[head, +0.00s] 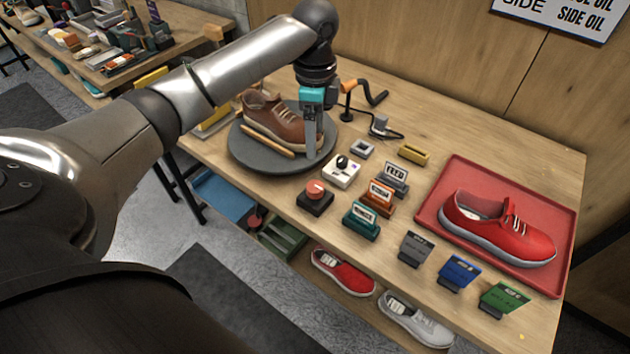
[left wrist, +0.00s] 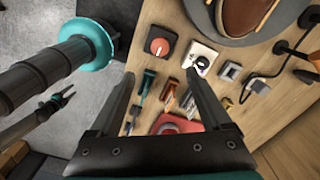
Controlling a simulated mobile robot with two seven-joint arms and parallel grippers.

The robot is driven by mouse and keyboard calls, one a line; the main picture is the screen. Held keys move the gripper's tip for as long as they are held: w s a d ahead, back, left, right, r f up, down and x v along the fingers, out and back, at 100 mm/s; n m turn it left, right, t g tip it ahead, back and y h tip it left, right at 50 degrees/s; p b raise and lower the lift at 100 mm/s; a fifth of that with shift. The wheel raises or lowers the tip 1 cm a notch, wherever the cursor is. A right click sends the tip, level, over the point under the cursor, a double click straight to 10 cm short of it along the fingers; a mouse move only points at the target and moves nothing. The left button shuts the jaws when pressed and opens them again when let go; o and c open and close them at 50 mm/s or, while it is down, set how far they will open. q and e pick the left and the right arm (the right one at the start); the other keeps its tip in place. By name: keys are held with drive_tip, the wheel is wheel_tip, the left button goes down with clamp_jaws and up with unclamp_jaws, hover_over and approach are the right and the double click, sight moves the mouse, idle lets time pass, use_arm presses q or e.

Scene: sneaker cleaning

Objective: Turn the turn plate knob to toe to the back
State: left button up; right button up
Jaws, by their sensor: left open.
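A white box with a black knob (head: 342,163) stands just right of the plate. It also shows in the left wrist view (left wrist: 203,62). My left gripper (head: 311,155) points down over the plate's right edge, near the sneaker's toe and left of the knob. Its fingers are apart and empty in the left wrist view (left wrist: 158,75). A small dark claw (left wrist: 62,98) at the left there looks like my right gripper; its jaws are unclear.
A box with a red round button (head: 315,192) stands in front of the knob box. Several labelled stands, such as an orange one (head: 377,200), line the table. A red tray (head: 437,190) with a red sneaker (head: 500,230) is at right.

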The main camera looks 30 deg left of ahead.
sight(315, 186)
use_arm(q)
wheel_tip(315, 186, down, 15)
drive_tip(key=shift+f+b, duration=0.1)
drive_tip(key=shift+b, duration=1.05)
clamp_jaws()
